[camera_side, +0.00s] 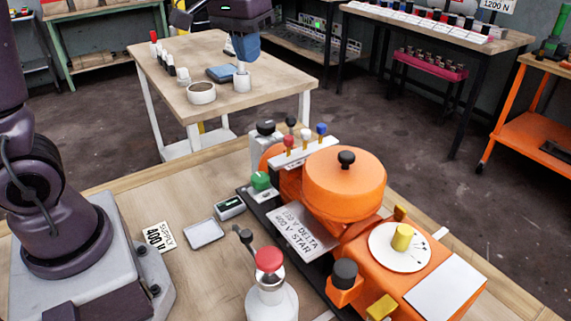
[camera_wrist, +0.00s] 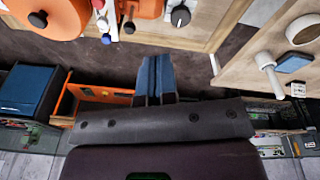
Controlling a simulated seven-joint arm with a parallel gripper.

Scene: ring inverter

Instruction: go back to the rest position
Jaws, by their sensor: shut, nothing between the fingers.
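My gripper (camera_side: 242,66) is at the top of the side view, blue fingers pointing down and pressed together with nothing between them. In that picture it overlaps the back table, just above a small white cylinder (camera_side: 241,83); I cannot tell its true distance from it. In the wrist view the blue fingers of my gripper (camera_wrist: 155,60) lie side by side. The orange machine (camera_side: 345,185) stands on the front workbench (camera_side: 120,195), apart from my gripper. Part of it shows at the upper left of the wrist view.
The back table (camera_side: 160,60) holds a white ring (camera_side: 201,92), a blue block (camera_side: 221,73) and several small parts. A supply sign (camera_side: 159,237), a grey tray (camera_side: 204,233) and a red-topped white piece (camera_side: 270,290) are on the workbench. Dark floor (camera_side: 440,160) is open at right.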

